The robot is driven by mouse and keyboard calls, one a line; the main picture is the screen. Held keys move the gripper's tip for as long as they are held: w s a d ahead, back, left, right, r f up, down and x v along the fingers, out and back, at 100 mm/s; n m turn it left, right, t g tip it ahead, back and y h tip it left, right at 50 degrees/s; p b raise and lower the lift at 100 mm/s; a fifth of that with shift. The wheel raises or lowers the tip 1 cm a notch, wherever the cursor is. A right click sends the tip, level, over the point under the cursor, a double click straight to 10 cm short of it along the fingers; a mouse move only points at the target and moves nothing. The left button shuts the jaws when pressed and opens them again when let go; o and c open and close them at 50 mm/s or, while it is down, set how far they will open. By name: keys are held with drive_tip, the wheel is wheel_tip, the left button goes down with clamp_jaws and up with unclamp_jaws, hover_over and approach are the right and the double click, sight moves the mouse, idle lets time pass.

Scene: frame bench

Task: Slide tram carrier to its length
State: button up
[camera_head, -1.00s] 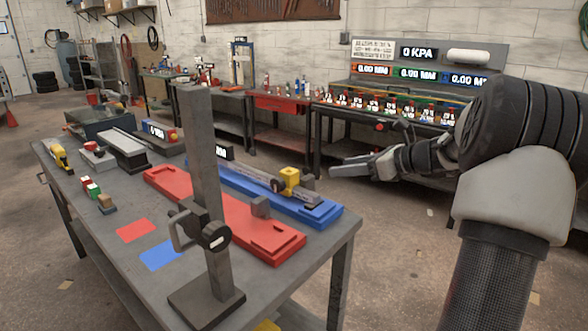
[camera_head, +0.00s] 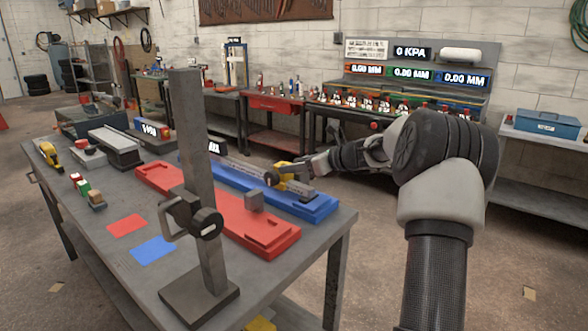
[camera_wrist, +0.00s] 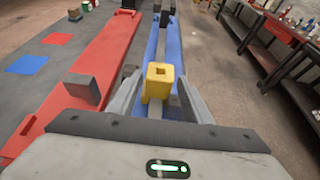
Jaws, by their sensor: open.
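The tram carrier appears to be the yellow block (camera_wrist: 159,82) with a square hole in its top, on the rail of the blue fixture (camera_wrist: 172,48). In the head view the yellow block (camera_head: 284,170) sits near the right end of the long blue fixture (camera_head: 316,207), partly hidden by my gripper. My gripper (camera_head: 290,172) reaches in from the right. In the wrist view its two open fingers (camera_wrist: 158,92) stand on either side of the yellow block; I cannot tell whether they touch it.
A red fixture (camera_head: 270,235) with a grey block (camera_head: 254,201) lies beside the blue one. A grey post (camera_head: 193,140) with a clamp knob stands in front on the bench. Red and blue patches (camera_head: 126,225) mark the bench top.

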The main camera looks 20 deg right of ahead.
drive_tip(key=shift+w+a+f, duration=0.1)
drive_tip(key=shift+w+a, duration=0.05)
drive_tip(key=shift+w, duration=0.05)
